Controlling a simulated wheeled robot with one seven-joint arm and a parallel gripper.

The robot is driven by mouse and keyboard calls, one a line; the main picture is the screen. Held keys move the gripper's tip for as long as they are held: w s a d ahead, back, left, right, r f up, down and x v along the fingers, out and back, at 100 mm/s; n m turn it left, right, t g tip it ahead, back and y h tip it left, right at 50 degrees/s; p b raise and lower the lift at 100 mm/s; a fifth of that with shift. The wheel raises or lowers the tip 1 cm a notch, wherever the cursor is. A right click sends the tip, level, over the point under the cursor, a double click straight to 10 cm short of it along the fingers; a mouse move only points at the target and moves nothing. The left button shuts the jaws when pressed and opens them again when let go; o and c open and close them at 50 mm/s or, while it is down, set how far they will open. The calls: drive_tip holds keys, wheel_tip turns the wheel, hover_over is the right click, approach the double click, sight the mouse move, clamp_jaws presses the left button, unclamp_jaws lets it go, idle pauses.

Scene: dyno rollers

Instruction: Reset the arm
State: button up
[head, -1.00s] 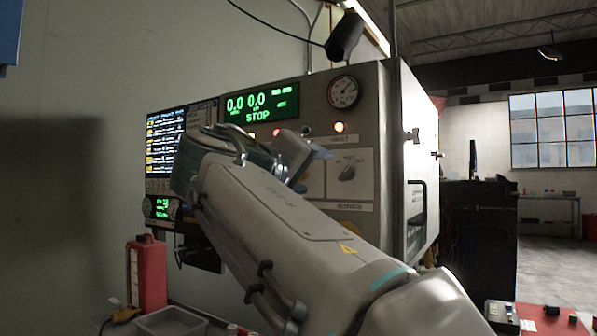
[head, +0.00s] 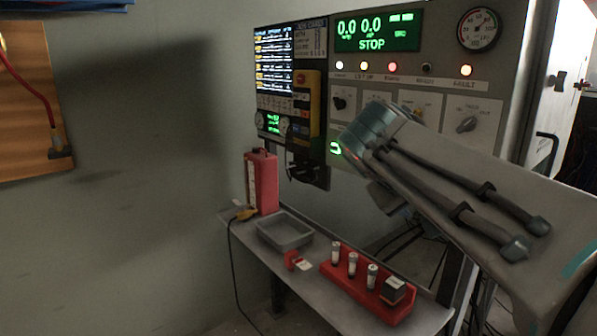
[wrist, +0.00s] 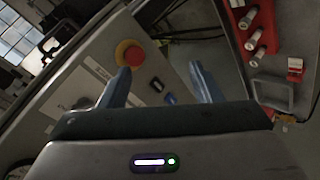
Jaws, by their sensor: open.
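My arm (head: 500,190) reaches in from the right in the head view, in front of the control cabinet (head: 510,80). Its joint end covers part of the cabinet's lower panel. My gripper (wrist: 158,68) shows in the wrist view with two blue-grey fingers spread apart and nothing between them. In the head view the fingers are mostly hidden by the arm. In the wrist view a red button with a yellow collar (wrist: 130,55) lies beyond the left finger. I cannot tell how far it is from that finger.
A narrow shelf (head: 330,298) holds a red bottle (head: 262,182), a grey tray (head: 285,232) and a red rack (head: 345,284) with several small cylinders. A display (head: 378,31) on the cabinet reads STOP. Plain wall and open room lie at the left.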

drive_tip(key=s+a+f+m+g+y+p, duration=0.1)
drive_tip(key=s+a+f+g+y+p, duration=0.1)
drive_tip(key=s+p, duration=0.5)
drive_tip(key=s+a+f+m+g+y+p, duration=0.1)
drive_tip(key=s+a+f+g+y+p, duration=0.1)
drive_tip(key=s+p, duration=0.6)
wheel_tip(320, 180, down, 2)
drive_tip(key=a+y+p, duration=0.1)
drive_tip(key=y+p, duration=0.1)
drive_tip(key=y, duration=0.1)
drive_tip(key=shift+a+f+g, duration=0.15)
drive_tip(key=shift+f+g, duration=0.1)
drive_tip(key=shift+g, duration=0.15)
